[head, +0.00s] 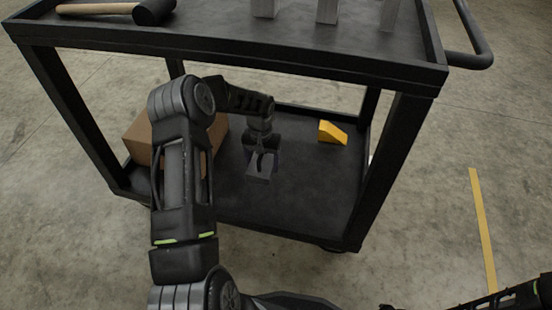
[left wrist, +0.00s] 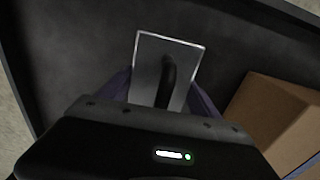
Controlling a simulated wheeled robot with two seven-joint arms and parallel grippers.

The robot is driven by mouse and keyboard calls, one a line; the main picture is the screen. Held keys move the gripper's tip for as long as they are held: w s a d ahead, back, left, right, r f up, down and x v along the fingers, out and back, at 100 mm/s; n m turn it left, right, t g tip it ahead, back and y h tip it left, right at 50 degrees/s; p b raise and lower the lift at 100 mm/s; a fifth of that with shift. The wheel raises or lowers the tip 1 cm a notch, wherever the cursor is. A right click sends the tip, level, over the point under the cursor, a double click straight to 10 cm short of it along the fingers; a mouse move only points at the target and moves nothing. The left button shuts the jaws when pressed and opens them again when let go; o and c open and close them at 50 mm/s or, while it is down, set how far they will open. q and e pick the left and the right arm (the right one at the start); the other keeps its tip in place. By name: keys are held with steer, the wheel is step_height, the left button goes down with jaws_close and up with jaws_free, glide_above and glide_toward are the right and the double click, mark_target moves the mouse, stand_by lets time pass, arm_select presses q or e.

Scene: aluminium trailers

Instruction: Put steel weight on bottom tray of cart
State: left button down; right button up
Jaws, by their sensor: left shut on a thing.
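My left arm reaches in between the two trays of the black cart. My left gripper (head: 262,160) is over the bottom tray (head: 325,195) and is shut on the steel weight (head: 259,178), a grey block. In the left wrist view the steel weight (left wrist: 150,58) shows as a grey block with a bright rim and a dark curved handle between the fingers (left wrist: 165,92). It is at or just above the tray surface; I cannot tell whether it touches. Only a dark part of my right arm shows at the lower right; its gripper is not visible.
A cardboard box (head: 144,148) stands on the bottom tray at the left, and a yellow wedge (head: 332,133) at the right. The top tray (head: 230,45) holds a mallet (head: 150,10) and several grey metal blocks (head: 327,10). Cart posts flank my arm. The tray's front right is clear.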

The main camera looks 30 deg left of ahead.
arm_select(q)
steer(key=shift+w+f+b, duration=0.1)
steer(key=shift+f+b, duration=0.9)
steer(key=shift+f, duration=1.75)
steer(key=shift+f+b, duration=0.8)
steer(key=shift+f, duration=1.05)
steer(key=shift+f, duration=0.2)
steer(key=shift+c, duration=0.7)
jaws_free()
steer(key=shift+r+p, duration=1.55)
steer(key=shift+r, duration=2.3)
